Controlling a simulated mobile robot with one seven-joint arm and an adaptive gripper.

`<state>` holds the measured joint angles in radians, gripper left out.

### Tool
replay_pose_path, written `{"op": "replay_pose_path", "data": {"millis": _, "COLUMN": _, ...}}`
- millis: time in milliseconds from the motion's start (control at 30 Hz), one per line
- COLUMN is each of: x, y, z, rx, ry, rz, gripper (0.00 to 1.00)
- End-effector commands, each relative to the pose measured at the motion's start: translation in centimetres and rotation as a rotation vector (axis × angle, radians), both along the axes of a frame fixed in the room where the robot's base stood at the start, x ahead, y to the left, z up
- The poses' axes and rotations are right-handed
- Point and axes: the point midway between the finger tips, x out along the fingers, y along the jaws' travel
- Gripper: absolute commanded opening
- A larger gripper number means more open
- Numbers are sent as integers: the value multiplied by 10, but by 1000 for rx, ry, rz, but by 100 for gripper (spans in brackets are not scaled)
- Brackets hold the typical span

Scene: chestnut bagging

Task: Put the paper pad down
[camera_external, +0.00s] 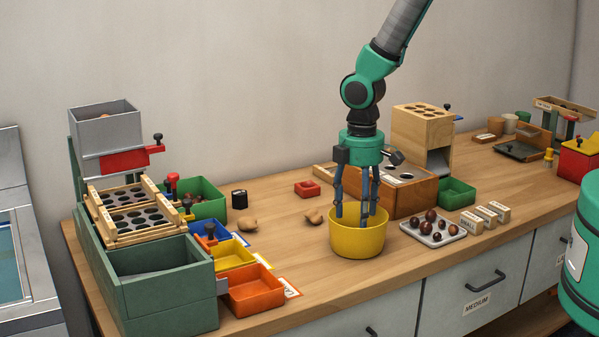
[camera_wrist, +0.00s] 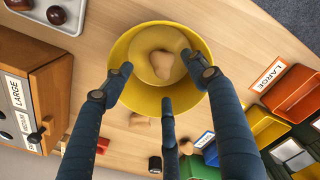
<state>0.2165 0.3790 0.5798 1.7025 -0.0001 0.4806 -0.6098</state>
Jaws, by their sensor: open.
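A tan, lumpy crumpled piece, which looks like the paper pad (camera_wrist: 162,65), lies in the yellow bowl (camera_external: 357,243). In the wrist view the bowl (camera_wrist: 122,47) opens toward the camera and the pad rests on its inside bottom. My gripper (camera_external: 356,213) points straight down, its blue fingers reaching into the bowl's mouth. In the wrist view my gripper (camera_wrist: 167,82) has its fingers spread around the pad, apart from it. The bowl's wall hides the pad in the external view. Two similar tan pieces lie on the table, one left (camera_external: 247,226) and one nearer the bowl (camera_external: 314,216).
A white tray (camera_external: 408,231) with several chestnuts stands right of the bowl. A wooden box (camera_external: 425,194) with holes in its top stands close behind. Orange (camera_external: 256,291), yellow and blue bins line the left. The table between bins and bowl is mostly clear.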

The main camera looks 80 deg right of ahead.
Motion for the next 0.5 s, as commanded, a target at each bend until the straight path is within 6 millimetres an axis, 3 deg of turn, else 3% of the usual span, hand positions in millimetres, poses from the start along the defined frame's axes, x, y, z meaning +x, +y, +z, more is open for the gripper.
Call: {"op": "replay_pose_path", "data": {"millis": 500, "x": 0, "y": 0, "z": 50, "rx": 0, "ry": 0, "rz": 0, "gripper": 59}}
